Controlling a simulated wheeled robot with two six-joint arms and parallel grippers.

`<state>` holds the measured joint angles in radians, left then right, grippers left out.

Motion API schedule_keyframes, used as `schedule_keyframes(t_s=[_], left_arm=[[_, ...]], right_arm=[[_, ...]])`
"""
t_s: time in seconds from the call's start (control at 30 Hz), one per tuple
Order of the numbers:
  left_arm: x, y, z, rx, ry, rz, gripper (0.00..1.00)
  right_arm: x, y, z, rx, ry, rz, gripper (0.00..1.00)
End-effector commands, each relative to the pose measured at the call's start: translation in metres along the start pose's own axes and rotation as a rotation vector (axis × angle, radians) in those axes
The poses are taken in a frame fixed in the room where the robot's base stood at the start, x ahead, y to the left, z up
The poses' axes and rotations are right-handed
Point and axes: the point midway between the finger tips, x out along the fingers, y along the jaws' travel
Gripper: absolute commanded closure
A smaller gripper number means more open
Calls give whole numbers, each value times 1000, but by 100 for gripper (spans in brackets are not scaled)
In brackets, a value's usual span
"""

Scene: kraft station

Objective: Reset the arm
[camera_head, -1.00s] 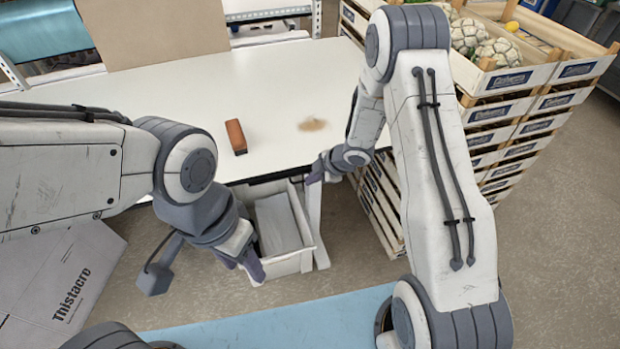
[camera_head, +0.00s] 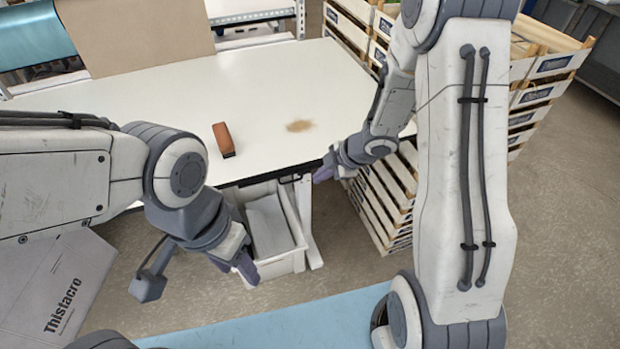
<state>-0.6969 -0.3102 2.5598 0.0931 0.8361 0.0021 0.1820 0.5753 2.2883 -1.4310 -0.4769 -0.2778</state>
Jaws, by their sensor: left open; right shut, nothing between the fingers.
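My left gripper (camera_head: 238,268) hangs low in front of the table, beside a white bin, with its fingers pointing down. It is open and its fingers are partly hidden by its own wrist. My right gripper (camera_head: 321,172) is near the table's front edge, to the right of the bin. It is shut and holds nothing. Both arms are bent in front of the white table (camera_head: 270,90).
A brown block-shaped brush (camera_head: 223,139) lies on the table, with a brown stain (camera_head: 300,125) to its right. The white bin (camera_head: 284,262) stands below the edge. Stacked crates (camera_head: 383,205) stand at right, a cardboard box (camera_head: 62,285) at lower left.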

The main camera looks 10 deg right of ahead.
Motion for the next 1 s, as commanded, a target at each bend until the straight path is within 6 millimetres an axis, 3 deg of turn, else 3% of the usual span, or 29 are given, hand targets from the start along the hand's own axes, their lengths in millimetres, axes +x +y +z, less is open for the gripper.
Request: schedule_keyframes(t_s=[0.37,0.53,0.63,0.77,1.0], left_arm=[[-1,0,0,0,0,0,50],[4,0,0,0,-1,0,50],[8,-1,1,0,-1,0,50],[14,-1,1,1,0,0,50],[21,-2,1,1,0,0,50]], right_arm=[[-9,4,-5,4,-21,10,100],[-27,23,-28,112,-172,94,100],[-51,20,-52,256,-282,149,100],[-84,-18,-88,489,-378,153,100],[-136,-141,-149,844,-457,-65,100]])
